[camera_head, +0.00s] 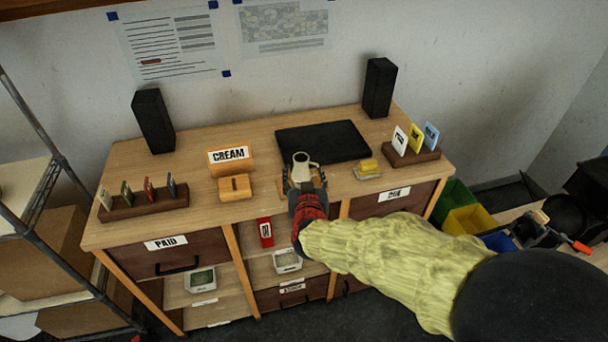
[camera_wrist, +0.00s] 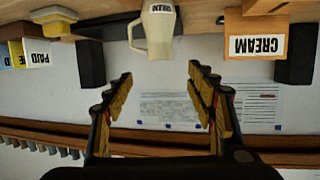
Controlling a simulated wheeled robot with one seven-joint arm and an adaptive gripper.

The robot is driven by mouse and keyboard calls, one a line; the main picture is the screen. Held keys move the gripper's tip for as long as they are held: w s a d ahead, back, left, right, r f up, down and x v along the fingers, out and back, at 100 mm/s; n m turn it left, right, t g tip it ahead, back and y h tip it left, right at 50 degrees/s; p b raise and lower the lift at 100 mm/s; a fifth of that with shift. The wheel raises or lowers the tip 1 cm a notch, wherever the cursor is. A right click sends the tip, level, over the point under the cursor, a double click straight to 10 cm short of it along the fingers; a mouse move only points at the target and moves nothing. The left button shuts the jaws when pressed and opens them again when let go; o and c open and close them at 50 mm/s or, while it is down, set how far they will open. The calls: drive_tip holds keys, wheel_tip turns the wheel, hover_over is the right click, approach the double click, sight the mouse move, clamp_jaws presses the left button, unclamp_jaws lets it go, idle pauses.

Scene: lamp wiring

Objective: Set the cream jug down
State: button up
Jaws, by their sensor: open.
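The cream jug (camera_head: 301,162) is a pale jug that stands upright at the front middle of the wooden cabinet top (camera_head: 262,143). The wrist view is upside down and shows the jug (camera_wrist: 158,45) with its handle and part of its CREAM label; its base is cut off by the frame edge. My gripper (camera_head: 305,183) is at the jug on its near side in the head view. In the wrist view my gripper (camera_wrist: 161,85) is open, its fingers apart with nothing between their tips. The contact under the jug is hidden.
A wooden box with a CREAM label (camera_head: 230,160) and a slotted wooden box (camera_head: 235,187) stand left of the jug. A black flat panel (camera_head: 323,141) lies behind it. A yellow block on a dish (camera_head: 369,168) and a card rack (camera_head: 411,156) are to the right. Black speakers (camera_head: 153,122) stand behind.

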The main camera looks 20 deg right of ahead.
drive_tip(key=s+a+r+n+g+y, duration=0.2)
drive_tip(key=s+a+r+g+y, duration=0.15)
drive_tip(key=s+r, duration=0.55)
drive_tip(key=s+d+g, duration=0.2)
drive_tip(key=s, duration=0.8)
drive_tip(key=s+d+g, duration=0.3)
drive_tip(key=s, duration=0.8)
drive_tip(key=shift+d+f+h, duration=0.25)
drive_tip(key=shift+d+h, duration=0.1)
wheel_tip(320, 180, down, 3)
drive_tip(key=b, duration=0.3)
